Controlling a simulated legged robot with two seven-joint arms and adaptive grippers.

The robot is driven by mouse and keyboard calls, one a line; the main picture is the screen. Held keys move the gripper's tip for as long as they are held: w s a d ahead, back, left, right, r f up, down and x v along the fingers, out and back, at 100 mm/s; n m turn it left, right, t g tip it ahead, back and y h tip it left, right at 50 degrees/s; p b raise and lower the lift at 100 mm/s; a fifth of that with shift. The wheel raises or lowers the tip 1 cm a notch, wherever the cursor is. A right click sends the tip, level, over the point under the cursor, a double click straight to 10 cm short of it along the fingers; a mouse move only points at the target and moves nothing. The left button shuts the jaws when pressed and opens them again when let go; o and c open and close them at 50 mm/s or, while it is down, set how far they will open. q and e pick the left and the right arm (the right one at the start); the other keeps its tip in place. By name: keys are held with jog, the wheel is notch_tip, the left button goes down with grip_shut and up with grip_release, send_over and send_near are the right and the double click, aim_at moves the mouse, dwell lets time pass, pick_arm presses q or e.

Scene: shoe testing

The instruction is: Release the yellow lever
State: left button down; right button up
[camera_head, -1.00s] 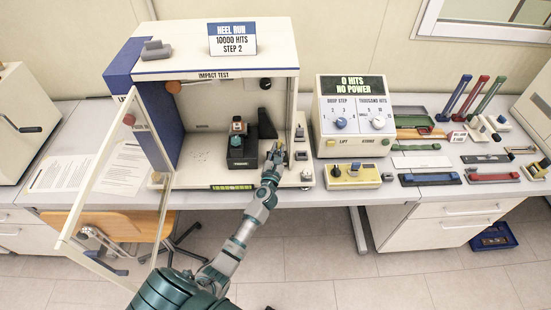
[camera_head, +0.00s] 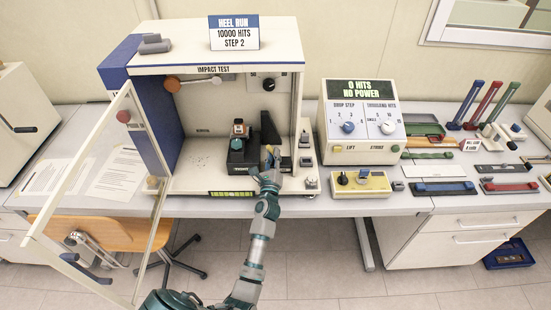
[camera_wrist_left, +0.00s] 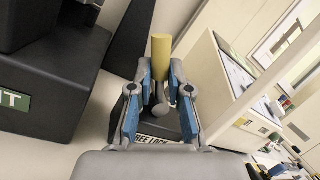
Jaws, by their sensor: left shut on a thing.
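The yellow lever (camera_wrist_left: 161,55) stands up between the fingertips of my left gripper (camera_wrist_left: 162,78) in the left wrist view. The fingers are closed around it, and its top sticks out above them. Its dark base carries a white label (camera_wrist_left: 160,140) ending in "REE LOCK", partly hidden by my gripper. In the head view my left gripper (camera_head: 271,156) reaches into the open front of the impact test machine (camera_head: 216,180). It is right of the black clamp block (camera_head: 241,160), and the lever is mostly hidden there. My right gripper is not in view.
The transparent door (camera_head: 85,165) stands open at the left. A control box (camera_head: 361,110) reading "0 HITS NO POWER" and a yellow box with knobs (camera_head: 360,185) stand to the right. Trays and coloured rods crowd the far right. A dark wedge (camera_wrist_left: 133,45) is close beside my fingers.

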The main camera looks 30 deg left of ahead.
pick_arm(q)
jog(key=shift+a+f+n, duration=0.1)
jog(key=shift+f+n, duration=0.25)
jog(key=shift+n, duration=0.25)
jog(key=c, duration=1.4)
grip_release()
jog(key=shift+c, duration=0.2)
jog(key=shift+o, duration=0.4)
jog(key=shift+s+r, duration=0.1)
jog(key=v, duration=0.7)
jog(key=shift+s+d, duration=0.2)
